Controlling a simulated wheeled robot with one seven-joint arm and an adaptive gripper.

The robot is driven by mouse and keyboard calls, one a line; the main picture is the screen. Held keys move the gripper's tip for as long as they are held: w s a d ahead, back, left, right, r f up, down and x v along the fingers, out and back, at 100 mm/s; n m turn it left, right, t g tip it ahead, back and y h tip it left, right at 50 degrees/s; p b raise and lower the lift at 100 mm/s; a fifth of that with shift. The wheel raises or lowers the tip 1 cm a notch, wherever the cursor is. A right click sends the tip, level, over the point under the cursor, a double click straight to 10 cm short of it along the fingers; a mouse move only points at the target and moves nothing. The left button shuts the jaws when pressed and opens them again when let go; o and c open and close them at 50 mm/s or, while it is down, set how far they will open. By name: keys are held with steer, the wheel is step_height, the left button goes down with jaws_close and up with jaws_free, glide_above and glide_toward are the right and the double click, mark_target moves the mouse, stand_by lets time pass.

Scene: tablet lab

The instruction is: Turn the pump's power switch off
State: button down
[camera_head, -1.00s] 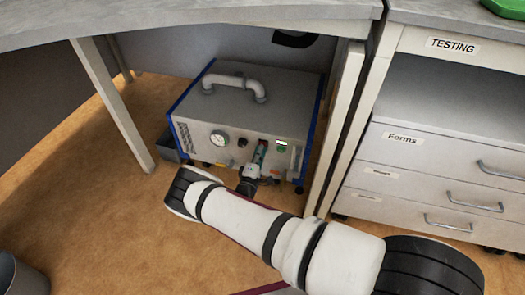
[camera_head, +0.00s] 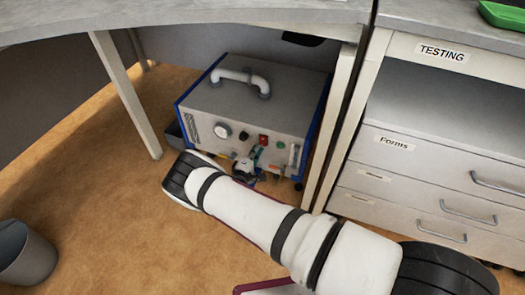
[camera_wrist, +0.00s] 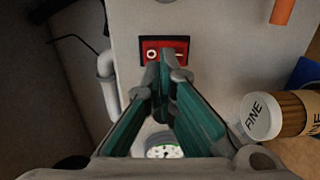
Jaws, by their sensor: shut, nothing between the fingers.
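The pump (camera_head: 215,105) is a grey box with blue edges under the bench. Its red power switch (camera_head: 263,139) shows on the front face. My gripper (camera_head: 257,153) is at the pump's front, just below the switch in the head view. In the wrist view its green-padded fingers (camera_wrist: 163,75) are closed together, empty, and overlap the switch's lower edge. Whether they touch it, I cannot tell.
The bench leg (camera_head: 126,95) and drawer cabinet (camera_head: 410,180) stand either side.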

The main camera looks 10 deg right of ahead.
steer(key=p+v, duration=0.3)
steer(key=v, duration=0.7)
steer(key=shift+s+p, duration=0.2)
steer(key=shift+p, duration=0.1)
